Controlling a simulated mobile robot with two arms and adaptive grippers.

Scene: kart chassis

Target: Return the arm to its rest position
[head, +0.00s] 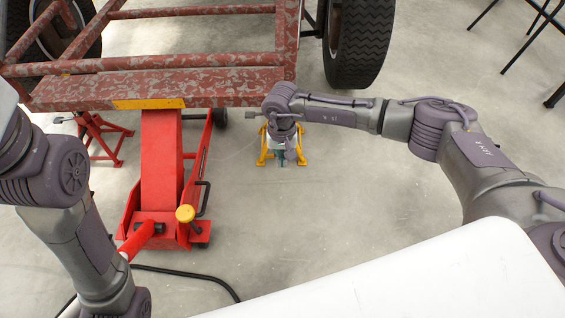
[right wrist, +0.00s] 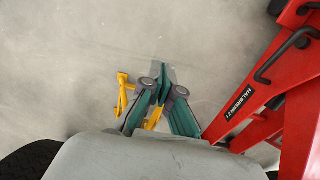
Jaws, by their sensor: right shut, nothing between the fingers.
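My right arm (head: 338,112) reaches in from the right and ends near the corner of the rusty kart chassis (head: 205,90). My right gripper (head: 283,160) points down from it, above or in front of a yellow stand (head: 264,158). In the right wrist view my gripper's teal fingers (right wrist: 162,78) meet at the tips with nothing between them. Yellow legs (right wrist: 123,95) of the stand show beside and behind the fingers. Whether they touch is unclear. My left arm (head: 75,215) shows at the left edge; its gripper is outside the view.
A red floor jack (head: 160,165) stands under the chassis's yellow-marked front edge; its side (right wrist: 238,105) is right in the wrist view. A red stand (head: 102,138) is farther left. A tyre (head: 358,40) is at the back. A black cable (head: 190,274) lies on the floor. Floor right of the yellow stand is clear.

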